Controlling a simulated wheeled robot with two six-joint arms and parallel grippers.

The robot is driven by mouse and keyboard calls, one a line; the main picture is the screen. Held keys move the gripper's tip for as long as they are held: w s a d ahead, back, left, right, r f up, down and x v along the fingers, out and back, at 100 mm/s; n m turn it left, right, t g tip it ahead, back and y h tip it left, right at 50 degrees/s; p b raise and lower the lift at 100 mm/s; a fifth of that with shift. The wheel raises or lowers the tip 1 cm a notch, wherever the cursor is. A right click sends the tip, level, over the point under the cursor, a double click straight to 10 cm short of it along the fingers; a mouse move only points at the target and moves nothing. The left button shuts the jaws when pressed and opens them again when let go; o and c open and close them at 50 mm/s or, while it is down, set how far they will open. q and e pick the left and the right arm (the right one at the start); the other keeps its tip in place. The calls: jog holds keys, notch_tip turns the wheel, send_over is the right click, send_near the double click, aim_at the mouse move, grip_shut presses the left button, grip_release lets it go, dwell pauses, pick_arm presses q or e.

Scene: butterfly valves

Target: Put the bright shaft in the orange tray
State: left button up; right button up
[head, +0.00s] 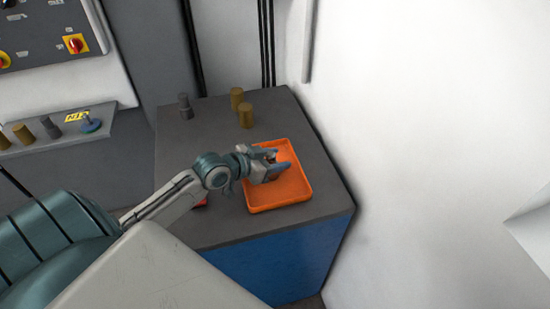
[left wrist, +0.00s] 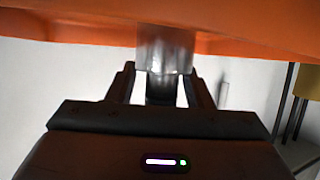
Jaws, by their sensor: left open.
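The orange tray (head: 308,191) lies on the dark grey top of the blue cabinet. My left gripper (head: 283,161) is over the tray, with its jaws apart. In the left wrist view, a bright silvery shaft (left wrist: 165,48) shows in front of the open fingers (left wrist: 163,82), in line with the gap between them. The orange tray (left wrist: 75,25) fills the top of that view, behind the shaft. I cannot tell whether the shaft touches the tray or a finger. In the head view I cannot make out the shaft at the gripper. My right gripper is not in view.
A dark grey stepped part (head: 185,106) and two brass-coloured cylinders (head: 237,98) (head: 245,116) stand at the cabinet top's back. A red thing (head: 201,203) is partly hidden by my arm. A white wall stands right. A ledge (head: 60,130) at left holds several parts and a blue-handled piece.

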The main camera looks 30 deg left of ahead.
pick_arm(q)
jog(key=shift+r, duration=0.1)
jog(key=shift+s+a, duration=0.1)
jog(key=shift+s+a+r, duration=0.15)
jog(key=shift+s, duration=0.15)
jog(key=p+v, duration=0.1)
jog(key=v, duration=0.4)
jog(key=shift+s+r, duration=0.15)
jog(key=shift+p+v, duration=2.8)
jog(key=shift+p, duration=0.7)
jog(key=shift+s, duration=0.15)
